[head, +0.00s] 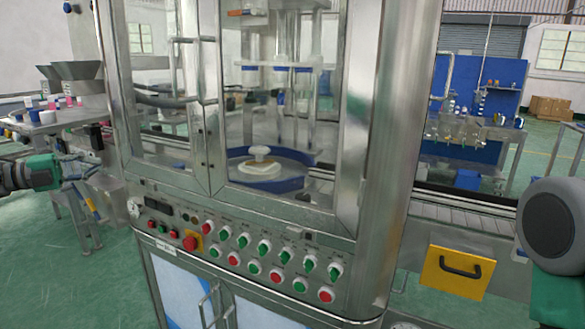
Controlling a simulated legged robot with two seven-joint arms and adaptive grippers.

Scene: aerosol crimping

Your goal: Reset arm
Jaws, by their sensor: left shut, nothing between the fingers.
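The crimping machine stands right in front of me with its glazed doors (160,90). Its front panel has a row of red and green knobs and buttons (235,249). Behind the glass, a white part (262,165) sits in a blue round holder. My left gripper (90,168) is at the left edge, in front of the left conveyor end; it is shut and empty. My right arm (550,225) shows only as a grey joint and green link at the right edge; its gripper is outside the picture.
A conveyor (455,217) runs right from the machine, above a yellow drawer (455,271). At left, a metal table (60,118) holds several small coloured cups. A blue workbench (475,110) and cardboard boxes (548,108) are at the back right. Green floor (80,285) is clear at lower left.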

